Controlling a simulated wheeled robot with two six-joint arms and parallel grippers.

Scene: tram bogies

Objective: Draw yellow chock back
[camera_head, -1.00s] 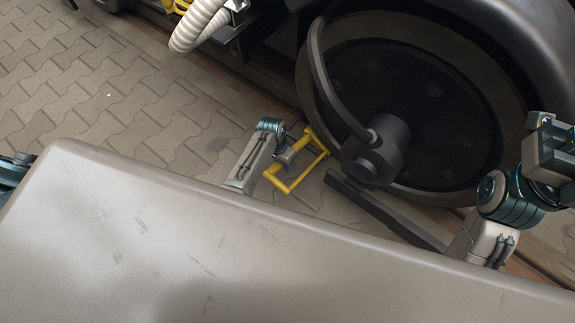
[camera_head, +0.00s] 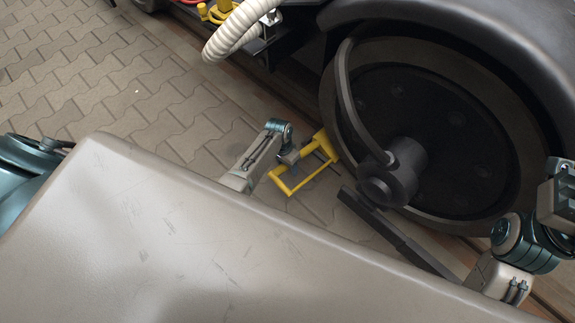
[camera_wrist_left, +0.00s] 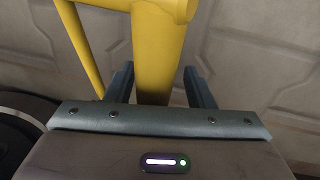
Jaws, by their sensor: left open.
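The yellow chock (camera_head: 288,192) is a bar frame on the paving beside the dark wheel (camera_head: 440,135). Its far end is close against the wheel's rim; I cannot tell whether they touch. My left gripper (camera_head: 293,158) is at the chock's near left side. In the left wrist view, its two fingers (camera_wrist_left: 160,88) stand apart on either side of a thick yellow bar of the chock (camera_wrist_left: 155,50), with gaps on both sides. My right arm shows at the right edge, in front of the wheel; its fingertips cannot be made out.
A dark hub unit (camera_head: 392,175) and a long dark bar (camera_head: 400,240) stick out right of the chock. A ribbed white hose (camera_head: 238,32) hangs at the top. Paving (camera_head: 110,90) at left is clear. My own pale body covers the lower foreground.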

